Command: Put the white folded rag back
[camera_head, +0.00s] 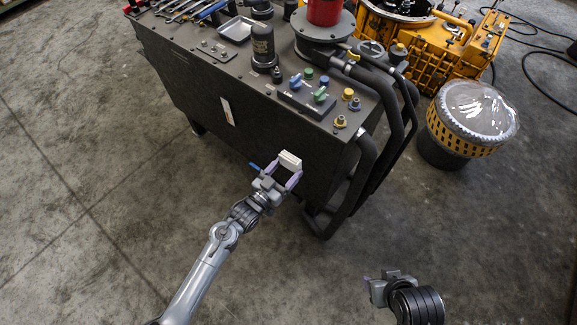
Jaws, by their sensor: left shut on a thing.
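The white folded rag (290,160) is a small pale block between the fingertips of my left gripper (283,172). The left gripper is shut on it and holds it in front of the dark side of the cart, below the level of the cart top in the picture. My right gripper (382,286) is at the lower right, over the floor and away from the cart. It is seen from behind and I cannot tell whether it is open.
The black cart (185,85) has tools, a metal tray (237,28), a black canister (263,45) and coloured fittings (319,94) on top. Curved handles (366,150) stick out at its right end. A plastic-covered bin (470,120) and yellow machinery (430,45) stand beyond. The foreground floor is clear.

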